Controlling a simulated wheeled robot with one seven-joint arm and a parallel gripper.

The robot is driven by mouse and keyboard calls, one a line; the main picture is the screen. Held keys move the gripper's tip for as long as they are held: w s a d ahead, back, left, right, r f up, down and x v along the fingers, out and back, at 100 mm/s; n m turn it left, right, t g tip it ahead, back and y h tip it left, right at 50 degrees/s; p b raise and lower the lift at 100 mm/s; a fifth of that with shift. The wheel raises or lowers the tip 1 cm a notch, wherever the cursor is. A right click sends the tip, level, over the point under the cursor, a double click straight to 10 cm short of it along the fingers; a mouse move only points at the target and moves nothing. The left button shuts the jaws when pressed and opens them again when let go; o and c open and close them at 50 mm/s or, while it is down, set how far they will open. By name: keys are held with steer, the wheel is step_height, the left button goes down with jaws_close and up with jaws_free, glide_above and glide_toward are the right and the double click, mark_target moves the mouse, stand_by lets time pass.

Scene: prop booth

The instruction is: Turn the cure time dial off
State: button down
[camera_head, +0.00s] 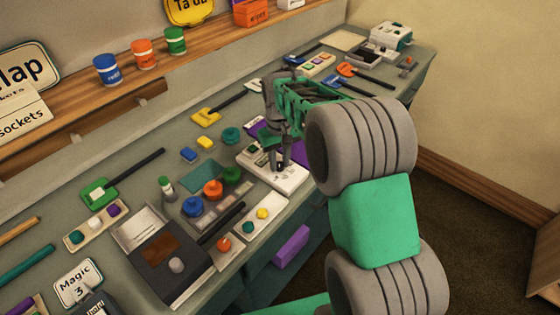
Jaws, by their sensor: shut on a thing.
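My gripper (280,165) points down over a white panel box (291,182) near the middle of the table's front edge. Its fingers are shut on a small dark knob on the top of this box, which seems to be the cure time dial. The fingers hide most of the knob, so I cannot read its setting.
A grey-and-white device (165,262) with a pale knob stands at the front left. Jars in blue (191,206), orange (213,189) and green (231,175) stand left of my gripper. A purple drawer front (291,246) sticks out below the table's edge. A shelf with paint pots runs behind.

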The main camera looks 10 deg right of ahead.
mark_target(279, 164)
steer(key=m, duration=0.4)
steer(key=shift+w+r, duration=0.15)
stand_by(0.4)
steer(key=c, duration=1.1)
jaws_free()
step_height(279, 164, up, 8)
steer(key=shift+f+b, duration=0.15)
steer(key=shift+b, duration=0.4)
